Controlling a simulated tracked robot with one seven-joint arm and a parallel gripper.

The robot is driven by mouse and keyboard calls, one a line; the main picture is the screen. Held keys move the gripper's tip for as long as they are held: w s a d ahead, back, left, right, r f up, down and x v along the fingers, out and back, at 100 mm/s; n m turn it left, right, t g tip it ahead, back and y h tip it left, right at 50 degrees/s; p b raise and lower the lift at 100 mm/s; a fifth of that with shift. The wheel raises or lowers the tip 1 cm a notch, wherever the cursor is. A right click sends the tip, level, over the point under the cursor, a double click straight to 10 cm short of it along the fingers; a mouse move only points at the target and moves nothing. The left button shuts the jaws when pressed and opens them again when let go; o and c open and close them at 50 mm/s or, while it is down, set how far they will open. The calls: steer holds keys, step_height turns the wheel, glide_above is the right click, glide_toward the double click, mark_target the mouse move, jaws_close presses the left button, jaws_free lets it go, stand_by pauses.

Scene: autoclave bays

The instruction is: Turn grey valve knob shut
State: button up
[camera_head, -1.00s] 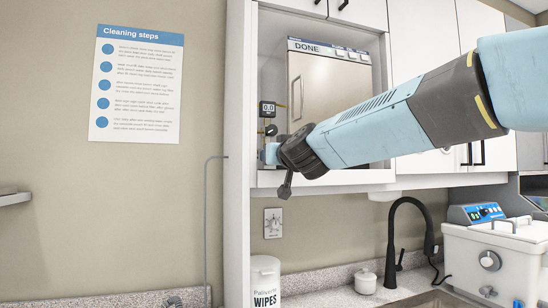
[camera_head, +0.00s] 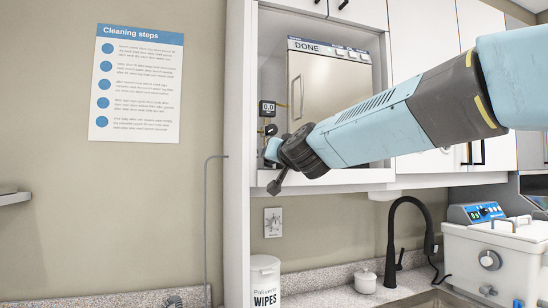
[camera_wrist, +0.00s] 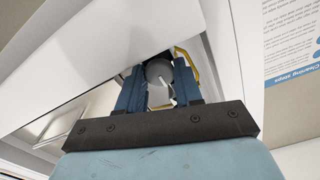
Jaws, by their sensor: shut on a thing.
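The grey valve knob (camera_wrist: 158,71) shows in the wrist view between the two blue fingers of my gripper (camera_wrist: 158,80). A pale line marks its face. The fingers are shut on the knob from both sides. In the head view my gripper (camera_head: 268,150) is at the left front of the autoclave (camera_head: 318,85), inside the cabinet bay. There the knob is hidden behind my wrist and fingers. The autoclave's top panel reads DONE.
A small gauge reading 0.0 (camera_head: 267,108) is just above my gripper. The white cabinet side panel (camera_head: 239,150) stands close to its left. Below are a black faucet (camera_head: 393,240), a wipes tub (camera_head: 265,280) and a white countertop unit (camera_head: 495,260).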

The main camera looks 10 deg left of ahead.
stand_by(0.3)
steer(key=o, duration=1)
steer(key=v, duration=1.3)
steer(key=shift+s+d+f, duration=0.1)
steer(key=shift+s+d, duration=0.1)
steer(key=shift+s, duration=0.1)
steer(key=s+d+f+m+g+h, duration=0.1)
steer(key=s+d+f+g+h, duration=0.2)
steer(key=d+f, duration=0.7)
steer(key=s+d+f+m+g+h, duration=0.1)
steer(key=s+d+f+g+h, duration=0.2)
steer(key=s+d+f, duration=0.5)
steer(key=s+d+f+m+g+h, duration=0.1)
steer(key=s+d+f+g+h, duration=0.2)
steer(key=d+f, duration=0.9)
steer(key=shift+s+d+h, duration=0.15)
steer(key=shift+s+d, duration=0.25)
steer(key=shift+d, duration=0.3)
steer(key=shift+s+d+h, duration=0.2)
steer(key=shift+s+d, duration=0.2)
steer(key=shift+d, duration=0.3)
steer(key=shift+s+d+h, duration=0.15)
steer(key=shift+s+d, duration=0.25)
steer(key=shift+d, duration=0.3)
